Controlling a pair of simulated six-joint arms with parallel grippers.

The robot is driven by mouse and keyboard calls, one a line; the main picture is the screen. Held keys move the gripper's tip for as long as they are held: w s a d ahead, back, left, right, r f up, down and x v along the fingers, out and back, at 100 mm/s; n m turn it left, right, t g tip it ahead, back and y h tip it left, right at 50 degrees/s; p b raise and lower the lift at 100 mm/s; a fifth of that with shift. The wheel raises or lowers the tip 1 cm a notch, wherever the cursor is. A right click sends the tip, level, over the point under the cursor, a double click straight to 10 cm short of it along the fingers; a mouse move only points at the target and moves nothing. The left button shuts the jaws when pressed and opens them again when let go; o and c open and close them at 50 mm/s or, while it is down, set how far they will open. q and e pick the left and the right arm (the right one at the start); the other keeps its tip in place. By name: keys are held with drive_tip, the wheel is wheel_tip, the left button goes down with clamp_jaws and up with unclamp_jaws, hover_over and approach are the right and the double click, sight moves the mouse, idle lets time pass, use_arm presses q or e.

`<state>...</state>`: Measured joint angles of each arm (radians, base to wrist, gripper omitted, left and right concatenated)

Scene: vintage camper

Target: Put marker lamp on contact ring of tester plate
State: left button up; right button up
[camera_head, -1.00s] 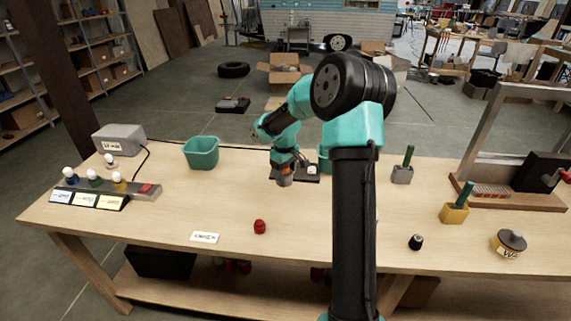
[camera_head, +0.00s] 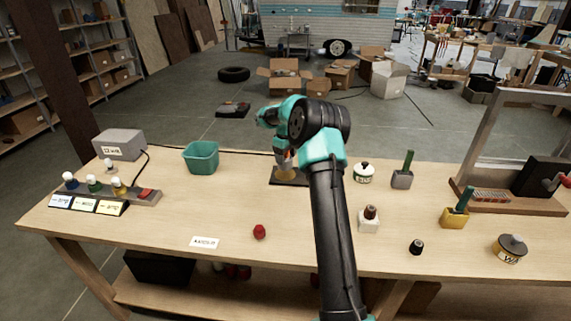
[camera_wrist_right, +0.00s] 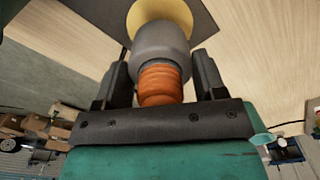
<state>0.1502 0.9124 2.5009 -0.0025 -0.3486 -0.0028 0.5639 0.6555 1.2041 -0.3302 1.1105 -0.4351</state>
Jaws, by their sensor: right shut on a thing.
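My right gripper (camera_head: 284,158) is shut on the marker lamp, which shows in the right wrist view as a grey body (camera_wrist_right: 161,50) with an orange ribbed part (camera_wrist_right: 160,82) between the fingers. The tester plate (camera_head: 302,182) is a dark plate at the back middle of the bench. Its pale yellow contact ring (camera_wrist_right: 178,12) shows at the top of the wrist view, partly hidden by the lamp. The lamp's grey end lines up over the ring; I cannot tell whether they touch. My left gripper is not in view.
A teal bin (camera_head: 201,158) stands left of the plate, and a white pot (camera_head: 363,173) to its right. A small bottle (camera_head: 368,220), a red cap (camera_head: 259,232) and a white label (camera_head: 204,243) lie nearer. The bench between plate and red cap is clear.

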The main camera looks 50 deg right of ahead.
sight(286, 163)
idle(0.3)
drive_tip(key=shift+f, duration=1.75)
drive_tip(key=shift+f, duration=0.15)
drive_tip(key=o, duration=1.1)
wheel_tip(286, 163, up, 12)
drive_tip(key=shift+r, duration=0.15)
